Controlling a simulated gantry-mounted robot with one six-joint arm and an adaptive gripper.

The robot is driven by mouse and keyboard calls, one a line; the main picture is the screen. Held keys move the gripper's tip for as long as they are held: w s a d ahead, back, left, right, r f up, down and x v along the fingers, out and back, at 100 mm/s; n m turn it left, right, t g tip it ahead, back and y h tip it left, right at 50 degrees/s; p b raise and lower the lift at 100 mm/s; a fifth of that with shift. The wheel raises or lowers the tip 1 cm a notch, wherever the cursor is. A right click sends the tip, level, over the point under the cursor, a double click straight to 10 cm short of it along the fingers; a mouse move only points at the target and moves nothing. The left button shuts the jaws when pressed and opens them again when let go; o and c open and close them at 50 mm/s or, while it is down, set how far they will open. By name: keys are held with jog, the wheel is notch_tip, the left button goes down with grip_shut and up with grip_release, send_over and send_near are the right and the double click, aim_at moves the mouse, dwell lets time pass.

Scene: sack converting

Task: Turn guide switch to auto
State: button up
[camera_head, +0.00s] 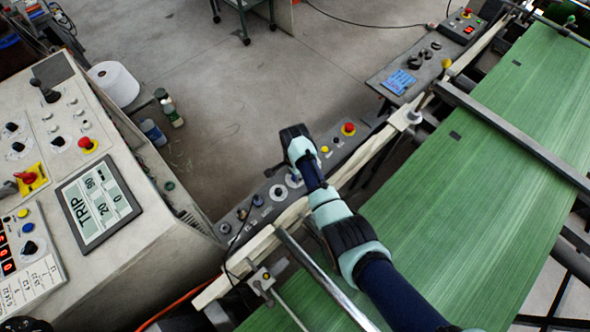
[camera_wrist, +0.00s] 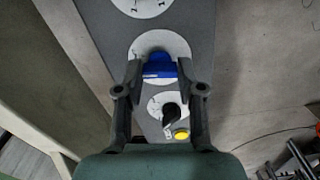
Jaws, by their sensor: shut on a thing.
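A blue switch knob (camera_wrist: 161,66) sits on a round white dial (camera_wrist: 158,42) on a grey control panel. My gripper (camera_wrist: 160,72) has one finger on each side of this knob and is shut on it. A pale mark runs across the knob, roughly crosswise in the wrist view. The dial lettering is too small to read, so I cannot tell which position it points to. In the head view my gripper (camera_head: 296,176) is down at the long narrow panel (camera_head: 262,196) beside the green web; my arm hides the knob there.
A black knob (camera_wrist: 170,114) and a yellow button (camera_wrist: 181,134) are close by on the same panel. A red emergency button (camera_head: 348,128) stands at its far end. A rail (camera_head: 370,155) and green woven web (camera_head: 470,170) run alongside. A console (camera_head: 150,215) stands left.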

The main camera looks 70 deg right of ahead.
jog(key=shift+m+p, duration=0.5)
jog(key=shift+m, duration=1.6)
jog(key=o, duration=1.1)
jog(key=shift+o, duration=0.2)
jog(key=shift+r, duration=0.1)
notch_tip(320, 180, up, 12)
jog(key=shift+w, duration=0.1)
